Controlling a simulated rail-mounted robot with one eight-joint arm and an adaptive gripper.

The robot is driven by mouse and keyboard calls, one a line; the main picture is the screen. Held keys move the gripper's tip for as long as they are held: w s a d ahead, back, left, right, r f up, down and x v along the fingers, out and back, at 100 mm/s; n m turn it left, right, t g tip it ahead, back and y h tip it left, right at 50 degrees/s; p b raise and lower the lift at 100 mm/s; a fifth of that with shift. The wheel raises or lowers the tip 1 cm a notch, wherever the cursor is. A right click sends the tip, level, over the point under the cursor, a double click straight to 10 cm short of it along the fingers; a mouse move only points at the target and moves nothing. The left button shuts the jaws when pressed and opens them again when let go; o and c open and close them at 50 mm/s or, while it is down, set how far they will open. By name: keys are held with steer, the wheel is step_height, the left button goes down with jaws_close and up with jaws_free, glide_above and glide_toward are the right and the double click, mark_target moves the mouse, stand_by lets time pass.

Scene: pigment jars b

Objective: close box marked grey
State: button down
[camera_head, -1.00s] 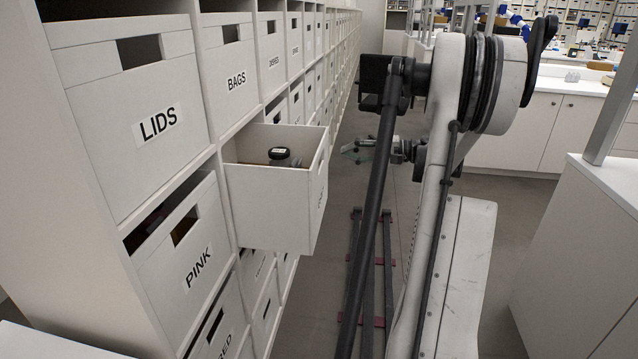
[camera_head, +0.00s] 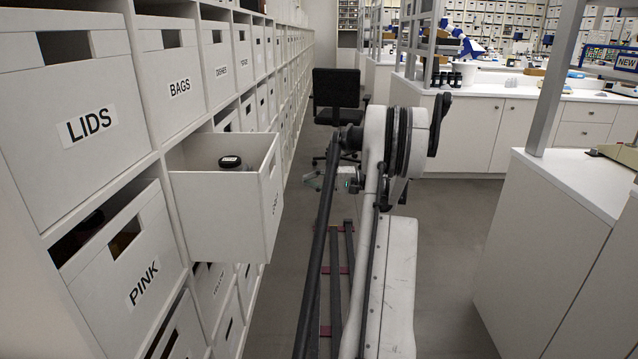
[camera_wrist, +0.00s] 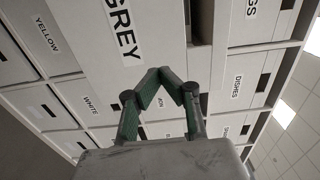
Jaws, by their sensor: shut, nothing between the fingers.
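The box marked grey (camera_head: 222,217) is a white open-topped box pulled well out of the shelf wall in the head view. Its front faces right and its label is too slanted to read there. A dark-lidded jar (camera_head: 230,162) is inside it. In the wrist view, the GREY label (camera_wrist: 123,33) shows at the top on the box's front. My gripper (camera_wrist: 158,74) has its green fingers together at the tips, with nothing between them. In the head view, my gripper (camera_head: 315,181) is small, to the right of the box front, with a gap between them.
Boxes marked LIDS (camera_head: 75,120), BAGS (camera_head: 175,75) and PINK (camera_head: 125,265) sit around it in the shelf wall. A dark chair (camera_head: 337,95) stands farther down the aisle. A white counter (camera_head: 560,235) stands at right, with open floor between.

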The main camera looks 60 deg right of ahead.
mark_target(277, 179)
steer(key=b+x, duration=0.1)
steer(key=x, duration=0.7)
